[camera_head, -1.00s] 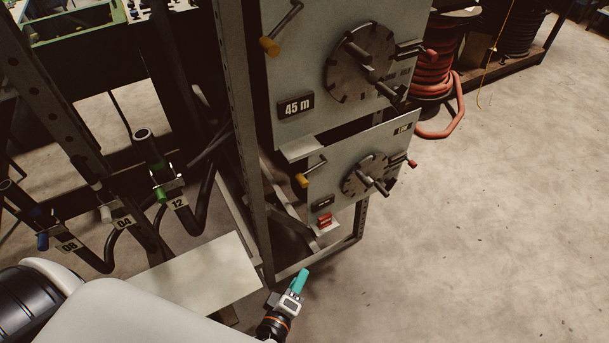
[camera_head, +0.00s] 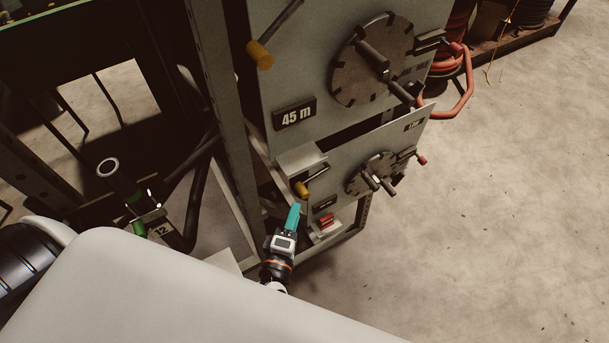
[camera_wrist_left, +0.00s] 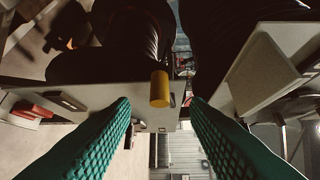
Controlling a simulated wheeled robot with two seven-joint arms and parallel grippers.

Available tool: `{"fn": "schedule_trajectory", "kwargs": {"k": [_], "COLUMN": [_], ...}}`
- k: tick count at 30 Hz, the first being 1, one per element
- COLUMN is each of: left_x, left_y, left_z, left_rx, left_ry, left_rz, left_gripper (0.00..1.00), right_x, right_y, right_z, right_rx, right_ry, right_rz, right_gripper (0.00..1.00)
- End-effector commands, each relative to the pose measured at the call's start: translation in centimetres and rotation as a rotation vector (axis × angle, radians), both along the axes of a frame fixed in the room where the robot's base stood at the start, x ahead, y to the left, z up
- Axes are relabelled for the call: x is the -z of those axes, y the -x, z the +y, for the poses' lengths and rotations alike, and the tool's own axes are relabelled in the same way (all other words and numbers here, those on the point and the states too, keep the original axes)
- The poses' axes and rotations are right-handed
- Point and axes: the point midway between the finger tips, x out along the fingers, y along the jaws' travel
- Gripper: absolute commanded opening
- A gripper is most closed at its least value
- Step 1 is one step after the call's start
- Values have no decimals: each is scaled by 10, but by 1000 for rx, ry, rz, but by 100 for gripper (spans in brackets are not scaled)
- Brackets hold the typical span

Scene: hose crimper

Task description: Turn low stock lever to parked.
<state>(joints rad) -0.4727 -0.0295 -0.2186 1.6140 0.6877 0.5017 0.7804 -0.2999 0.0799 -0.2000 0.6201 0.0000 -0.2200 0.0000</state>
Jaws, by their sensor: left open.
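The lower panel (camera_head: 337,185) carries a "LOW" label (camera_head: 414,125), a notched dial with a grey handle (camera_head: 373,176), a red-tipped lever (camera_head: 420,160) at its right and a yellow-knobbed lever (camera_head: 302,189) at its left. I cannot tell for certain which one is the low stock lever. My left gripper (camera_head: 294,208), with teal fingers, is just below the yellow knob. In the left wrist view, the yellow knob (camera_wrist_left: 160,88) appears between and beyond the open fingertips (camera_wrist_left: 160,103), with clear gaps on both sides. My right gripper is out of view.
The upper panel (camera_head: 290,80) has a "45 m" plate, a larger dial and another yellow-knobbed lever (camera_head: 260,54). A grey ledge (camera_head: 300,160) sticks out above the lower lever. A red block (camera_head: 327,219) sits below. A metal post (camera_head: 222,90) stands left; floor is free at right.

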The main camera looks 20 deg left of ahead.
Motion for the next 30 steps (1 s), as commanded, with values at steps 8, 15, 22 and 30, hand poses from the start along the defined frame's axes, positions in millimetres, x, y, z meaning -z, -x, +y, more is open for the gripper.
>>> {"fn": "schedule_trajectory", "kwargs": {"k": [8, 15, 22, 30], "left_x": [0, 4, 5, 5], "left_y": [-57, -93, -105, -105], "left_z": [7, 12, 14, 14], "left_rx": [-1, -1, -1, -1], "left_ry": [1, 0, -1, -1], "left_rz": [-2, -1, 1, 1], "left_gripper": [42, 42, 42, 35], "right_x": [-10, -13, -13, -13], "right_y": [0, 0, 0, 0], "right_z": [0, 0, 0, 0], "right_rx": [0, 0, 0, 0], "right_ry": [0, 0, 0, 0], "right_rz": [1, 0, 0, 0], "right_gripper": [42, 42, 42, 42]}}
